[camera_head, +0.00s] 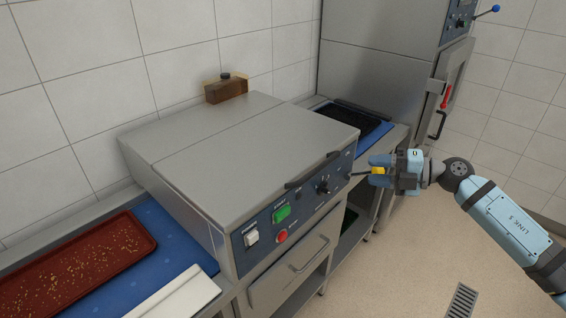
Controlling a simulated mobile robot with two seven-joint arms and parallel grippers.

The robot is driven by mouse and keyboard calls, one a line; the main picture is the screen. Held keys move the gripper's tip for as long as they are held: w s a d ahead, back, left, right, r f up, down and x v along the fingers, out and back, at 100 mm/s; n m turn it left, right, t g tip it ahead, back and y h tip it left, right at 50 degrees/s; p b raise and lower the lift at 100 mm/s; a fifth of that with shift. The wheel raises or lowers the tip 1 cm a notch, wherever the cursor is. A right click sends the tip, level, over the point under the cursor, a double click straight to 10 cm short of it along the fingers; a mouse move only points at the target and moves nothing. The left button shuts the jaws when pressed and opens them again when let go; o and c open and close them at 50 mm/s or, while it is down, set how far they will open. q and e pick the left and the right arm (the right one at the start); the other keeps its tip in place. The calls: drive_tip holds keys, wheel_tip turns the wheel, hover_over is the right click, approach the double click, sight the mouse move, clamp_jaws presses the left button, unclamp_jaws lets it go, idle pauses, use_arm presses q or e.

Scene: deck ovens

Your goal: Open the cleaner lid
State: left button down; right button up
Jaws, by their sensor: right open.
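The cleaner is a steel box on the counter with a flat closed lid (245,150). A dark bar handle (312,171) runs along the lid's front edge at the right. Its front panel (262,232) carries a green switch, a white switch, a red button and dark knobs. My right gripper (369,172) is open and empty, to the right of the panel and handle, with its fingers pointing left toward them. I cannot tell whether a fingertip touches the panel. My left gripper is not in view.
A red tray (75,262) with crumbs lies on a blue mat (172,240) at left, beside a white board (178,296). A dark tray (350,120) lies beyond the cleaner. A tall oven (385,62) stands behind.

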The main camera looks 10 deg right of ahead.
sight(324, 167)
drive_tip(key=p+x, duration=0.2)
drive_tip(key=x, duration=1)
drive_tip(key=shift+r, duration=0.1)
drive_tip(key=shift+x, duration=0.75)
drive_tip(key=shift+c, duration=0.2)
clamp_jaws()
